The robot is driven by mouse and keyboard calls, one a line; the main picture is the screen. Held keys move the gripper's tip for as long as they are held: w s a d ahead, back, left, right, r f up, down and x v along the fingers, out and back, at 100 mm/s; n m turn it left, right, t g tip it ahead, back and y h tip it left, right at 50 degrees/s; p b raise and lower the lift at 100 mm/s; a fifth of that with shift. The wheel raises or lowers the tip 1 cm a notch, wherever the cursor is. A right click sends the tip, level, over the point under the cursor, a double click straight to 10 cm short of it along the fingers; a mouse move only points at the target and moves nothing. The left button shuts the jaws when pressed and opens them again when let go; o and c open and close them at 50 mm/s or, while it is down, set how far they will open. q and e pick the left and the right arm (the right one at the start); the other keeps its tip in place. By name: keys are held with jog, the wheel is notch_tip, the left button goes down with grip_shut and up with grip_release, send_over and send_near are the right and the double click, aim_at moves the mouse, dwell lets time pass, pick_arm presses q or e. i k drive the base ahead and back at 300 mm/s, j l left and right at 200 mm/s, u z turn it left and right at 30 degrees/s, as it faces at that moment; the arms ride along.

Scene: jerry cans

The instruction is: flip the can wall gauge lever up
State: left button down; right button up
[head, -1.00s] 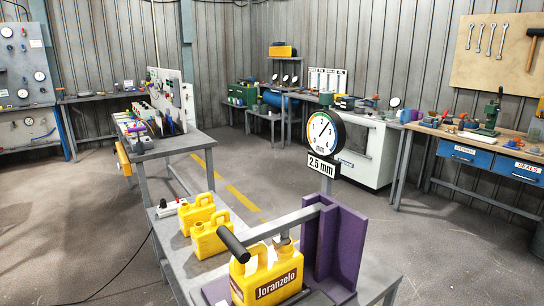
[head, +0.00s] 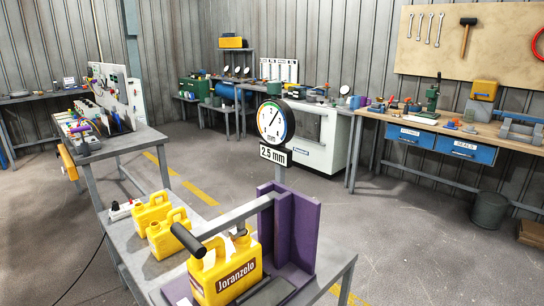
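The can wall gauge stands on a grey table. Its round dial (head: 275,122) sits on a post above a "2.5 mm" sign (head: 273,154). The lever (head: 236,217) is a grey bar with a black grip (head: 188,241) at its near left end. It runs from the purple upright bracket (head: 296,232) across the top of a yellow can (head: 232,274) labelled "Joranzelo". The lever lies close to level, its grip a little lower. Neither of my grippers is in view.
Two smaller yellow cans (head: 158,222) stand behind the labelled can, near a power strip (head: 124,209). A workbench with blue drawers (head: 440,146) is at the right. A bin (head: 489,209) stands on the floor.

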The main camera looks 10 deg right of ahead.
aim_at(192, 240)
jog(key=j, duration=0.65)
jog(key=k+j+z, duration=0.1)
jog(key=j, duration=0.55)
jog(key=j+z, duration=0.1)
jog(key=j, duration=0.5)
jog(key=k+j, duration=0.15)
jog(key=j, duration=0.5)
